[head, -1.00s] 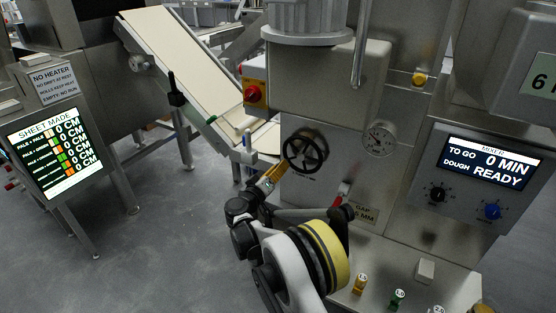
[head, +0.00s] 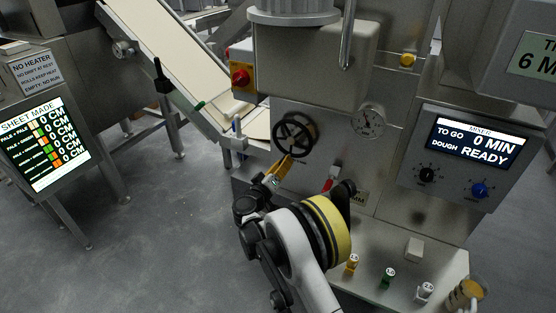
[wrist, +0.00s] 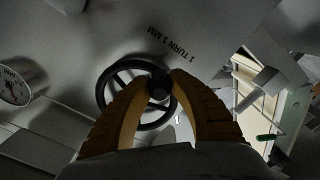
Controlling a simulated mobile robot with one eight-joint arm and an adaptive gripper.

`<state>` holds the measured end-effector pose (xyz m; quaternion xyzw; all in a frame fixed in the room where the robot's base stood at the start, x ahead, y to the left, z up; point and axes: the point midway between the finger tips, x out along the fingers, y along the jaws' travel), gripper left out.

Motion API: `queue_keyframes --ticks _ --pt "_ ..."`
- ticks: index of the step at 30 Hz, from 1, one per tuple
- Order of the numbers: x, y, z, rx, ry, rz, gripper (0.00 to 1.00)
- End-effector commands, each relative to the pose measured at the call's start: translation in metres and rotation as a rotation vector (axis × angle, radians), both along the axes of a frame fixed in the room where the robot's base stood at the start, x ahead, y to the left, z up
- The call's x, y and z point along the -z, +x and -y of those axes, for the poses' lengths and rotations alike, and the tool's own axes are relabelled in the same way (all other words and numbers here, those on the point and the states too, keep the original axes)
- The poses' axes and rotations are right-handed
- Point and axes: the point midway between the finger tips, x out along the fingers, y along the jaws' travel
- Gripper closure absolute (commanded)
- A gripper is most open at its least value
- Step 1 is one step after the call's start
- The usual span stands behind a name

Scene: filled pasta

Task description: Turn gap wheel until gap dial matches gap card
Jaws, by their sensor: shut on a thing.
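The gap wheel (head: 294,134) is a black spoked handwheel on the steel machine front. The wrist view shows it close up (wrist: 106,98), with a round black knob between my fingers. The gap card (head: 359,199) is mostly hidden behind my arm.
A red-tipped lever (head: 329,184) is below the wheel, close to my arm. A mixer panel (head: 470,150) is at right. A conveyor (head: 170,50) slopes down at left.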

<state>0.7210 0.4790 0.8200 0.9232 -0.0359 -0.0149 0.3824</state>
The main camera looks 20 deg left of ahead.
Motion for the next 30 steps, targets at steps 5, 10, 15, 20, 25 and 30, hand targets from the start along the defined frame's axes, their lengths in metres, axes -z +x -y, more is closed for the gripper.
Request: queue_keyframes --ticks 5,10,15,20,25,30 --pt "0.000 0.000 0.001 0.001 0.000 0.000 0.46" --pt "0.000 0.000 0.001 0.000 0.000 0.000 0.46" --pt "0.000 -0.006 0.000 -0.001 0.000 0.000 0.46" --pt "0.000 -0.026 -0.002 -0.001 0.000 0.000 0.46" --pt "0.000 -0.049 -0.004 -0.001 0.000 0.000 0.46" --pt "0.000 -0.071 -0.006 -0.001 0.000 0.000 0.46"
